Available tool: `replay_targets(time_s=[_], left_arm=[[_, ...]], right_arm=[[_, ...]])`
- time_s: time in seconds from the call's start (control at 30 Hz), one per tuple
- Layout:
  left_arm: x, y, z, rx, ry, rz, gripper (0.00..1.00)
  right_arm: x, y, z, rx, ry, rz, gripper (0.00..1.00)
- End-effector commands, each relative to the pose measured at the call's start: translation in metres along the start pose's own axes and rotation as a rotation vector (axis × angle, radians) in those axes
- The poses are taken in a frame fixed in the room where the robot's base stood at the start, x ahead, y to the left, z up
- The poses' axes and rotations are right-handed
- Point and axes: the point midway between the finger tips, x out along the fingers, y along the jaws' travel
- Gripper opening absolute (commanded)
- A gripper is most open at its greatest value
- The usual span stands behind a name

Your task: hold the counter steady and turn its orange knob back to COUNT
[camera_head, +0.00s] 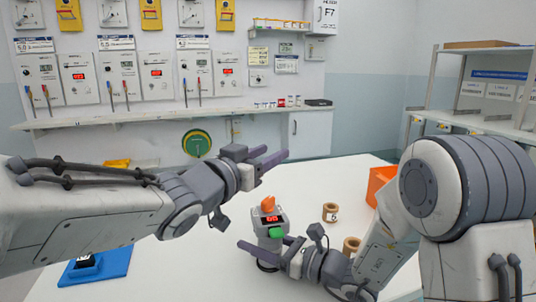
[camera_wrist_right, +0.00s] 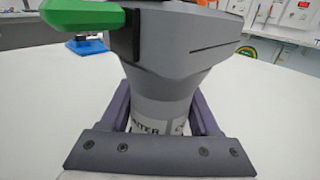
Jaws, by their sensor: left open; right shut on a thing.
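The counter (camera_head: 270,218) is a grey upright device on the white table, with a red lit display and a green part on its side. Its orange knob (camera_head: 267,202) is on top. My right gripper (camera_head: 262,257) is shut around the counter's lower body. In the right wrist view the grey counter body (camera_wrist_right: 185,60) stands between the purple fingers, with a partly hidden white label low down and the green part (camera_wrist_right: 80,14) at upper left. My left gripper (camera_head: 272,159) is open and empty, above the knob in the picture and apart from it. The knob's setting cannot be read.
An orange bin (camera_head: 379,183) stands at the table's right side, partly behind my right arm. A blue tray (camera_head: 96,268) with a black item is at front left. The table between tray and counter is clear.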

Motion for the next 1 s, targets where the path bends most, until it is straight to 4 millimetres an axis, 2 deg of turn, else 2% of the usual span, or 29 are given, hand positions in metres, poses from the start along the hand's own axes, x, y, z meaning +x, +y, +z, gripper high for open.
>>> replay_targets(time_s=[0.3, 0.33, 0.4, 0.43, 0.77, 0.87, 1.0], left_arm=[[0.000, 0.000, 0.000, 0.000, 0.000, 0.000, 0.49], [0.000, 0.000, 0.000, 0.000, 0.000, 0.000, 0.49], [0.000, 0.000, 0.000, 0.000, 0.000, 0.000, 0.49], [0.000, 0.000, 0.000, 0.000, 0.000, 0.000, 0.49], [0.000, 0.000, 0.000, 0.000, 0.000, 0.000, 0.49], [0.000, 0.000, 0.000, 0.000, 0.000, 0.000, 0.49], [0.000, 0.000, 0.000, 0.000, 0.000, 0.000, 0.49]], right_arm=[[0.000, 0.000, -0.001, 0.001, 0.002, -0.001, 0.00], [0.000, 0.000, -0.001, 0.001, 0.002, -0.001, 0.66], [0.000, 0.000, -0.001, 0.001, 0.001, -0.001, 0.93], [0.000, 0.000, -0.001, 0.001, 0.001, -0.001, 0.97], [-0.002, 0.000, 0.000, 0.000, 0.001, -0.001, 0.97], [-0.011, -0.001, 0.000, 0.000, 0.001, -0.003, 0.97], [-0.036, -0.002, 0.000, 0.001, 0.001, -0.007, 0.97]])
